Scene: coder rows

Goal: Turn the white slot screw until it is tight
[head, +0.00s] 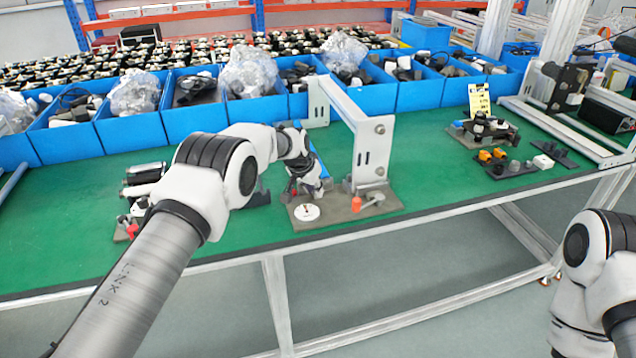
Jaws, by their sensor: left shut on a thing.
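A round white disc with a small dark reddish mark, which looks like the white slot screw (306,212), lies at the front left of a grey-brown base plate (345,217) on the green table. My left gripper (308,191) points down just behind the disc, close above the plate. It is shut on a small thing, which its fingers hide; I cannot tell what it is. Whether the fingers touch the disc is unclear. My right arm shows at the lower right, with its gripper out of view.
An orange-red knob (356,204) and a grey lever (374,200) stand on the plate's right side. A white metal frame (372,150) rises behind them. Blue bins (416,97) line the back. Small parts lie left of the plate.

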